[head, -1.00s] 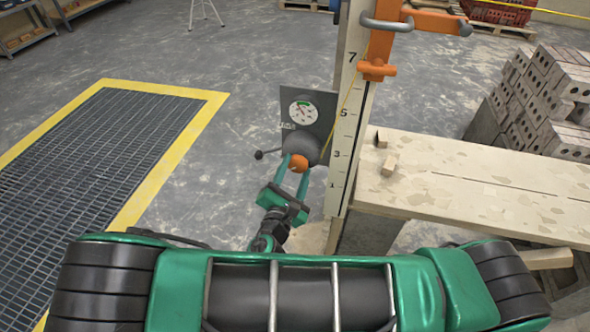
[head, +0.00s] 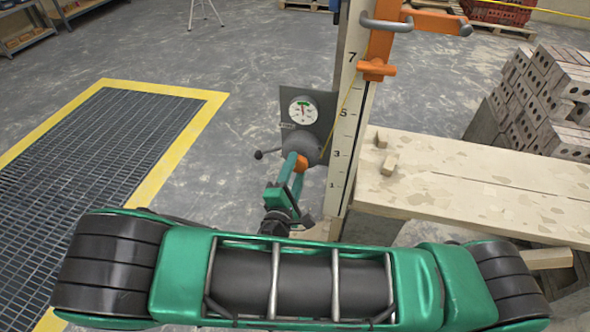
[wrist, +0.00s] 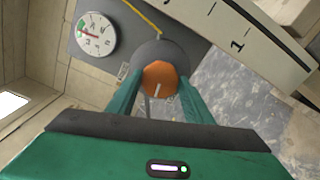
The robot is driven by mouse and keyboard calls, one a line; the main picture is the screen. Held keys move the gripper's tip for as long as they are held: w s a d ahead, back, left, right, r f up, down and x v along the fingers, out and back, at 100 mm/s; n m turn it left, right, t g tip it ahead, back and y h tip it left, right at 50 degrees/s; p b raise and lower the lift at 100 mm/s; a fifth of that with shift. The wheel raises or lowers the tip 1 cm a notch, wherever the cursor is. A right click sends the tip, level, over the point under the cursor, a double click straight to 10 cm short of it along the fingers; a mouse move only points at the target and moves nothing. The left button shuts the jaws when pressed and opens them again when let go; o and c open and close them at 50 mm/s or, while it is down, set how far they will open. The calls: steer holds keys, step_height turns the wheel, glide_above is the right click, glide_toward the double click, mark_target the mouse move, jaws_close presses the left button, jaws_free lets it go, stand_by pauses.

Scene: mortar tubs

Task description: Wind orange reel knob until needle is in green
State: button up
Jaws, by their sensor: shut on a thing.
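The orange reel knob (head: 301,162) sits on the front of a dark grey reel (head: 297,143). My gripper (head: 297,166) is shut on the knob, one finger on each side. In the wrist view the knob (wrist: 160,79) shows a pale mark between my green fingers (wrist: 158,88). The round white gauge (head: 302,110) is on a dark plate above the reel, with a green band at its top. Its thin needle looks close to upright, towards the green. The gauge in the wrist view (wrist: 95,37) shows a red needle pointing left, near the green; its exact tip is hard to read.
A numbered post (head: 345,130) stands just right of the reel, with a yellow line running along it. An orange clamp (head: 376,68) is on the post. A plank bench (head: 480,180) is at the right.

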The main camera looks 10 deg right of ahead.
steer(key=shift+f, duration=0.1)
steer(key=o, duration=1)
steer(key=shift+o, duration=0.2)
steer(key=v, duration=1)
steer(key=shift+s, duration=0.35)
steer(key=shift+a, duration=0.1)
